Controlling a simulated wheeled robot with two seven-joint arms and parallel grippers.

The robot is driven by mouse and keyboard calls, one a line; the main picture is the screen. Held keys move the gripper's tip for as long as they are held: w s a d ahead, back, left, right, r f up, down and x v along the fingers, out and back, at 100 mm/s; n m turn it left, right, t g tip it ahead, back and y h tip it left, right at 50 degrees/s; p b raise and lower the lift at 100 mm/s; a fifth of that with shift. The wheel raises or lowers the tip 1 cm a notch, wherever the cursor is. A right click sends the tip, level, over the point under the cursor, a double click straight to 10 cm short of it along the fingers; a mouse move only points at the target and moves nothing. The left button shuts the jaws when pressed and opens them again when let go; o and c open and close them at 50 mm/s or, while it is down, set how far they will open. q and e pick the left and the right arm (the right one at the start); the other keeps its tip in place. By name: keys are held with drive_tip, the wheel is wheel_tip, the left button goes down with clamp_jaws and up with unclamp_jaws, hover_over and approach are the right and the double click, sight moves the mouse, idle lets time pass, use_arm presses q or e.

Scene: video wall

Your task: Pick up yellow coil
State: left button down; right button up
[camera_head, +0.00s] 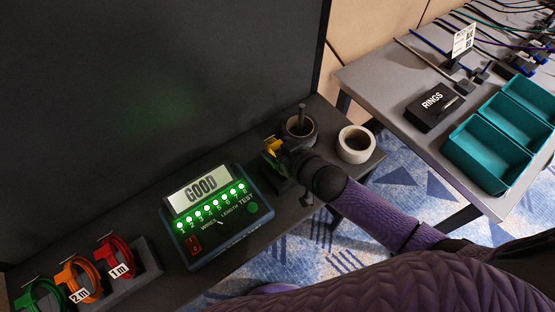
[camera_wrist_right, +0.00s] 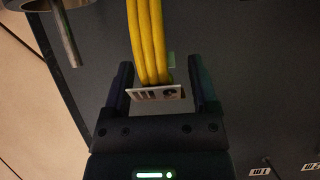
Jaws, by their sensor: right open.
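The yellow coil (camera_wrist_right: 148,40) shows in the right wrist view as a bundle of yellow strands, with a white printed tag (camera_wrist_right: 156,93) at its near end. In the head view only a small yellow part (camera_head: 273,146) shows beside my right gripper (camera_head: 270,154); the rest is hidden. In the wrist view my right gripper (camera_wrist_right: 163,88) is open, with one finger on each side of the strands and tag. I see clear gaps beside the tag. My left gripper is not in view.
A dark cup with a rod (camera_head: 300,128) and a pale ring (camera_head: 356,144) stand close to my right gripper. A tester reading GOOD (camera_head: 211,215) sits left of it, then red (camera_head: 115,256), orange (camera_head: 79,278) and green (camera_head: 40,297) coils. Teal bins (camera_head: 489,150) are on another table.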

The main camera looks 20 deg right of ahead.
drive_tip(key=shift+w+a+f, duration=0.1)
drive_tip(key=shift+w+f, duration=0.05)
drive_tip(key=shift+w, duration=0.1)
clamp_jaws()
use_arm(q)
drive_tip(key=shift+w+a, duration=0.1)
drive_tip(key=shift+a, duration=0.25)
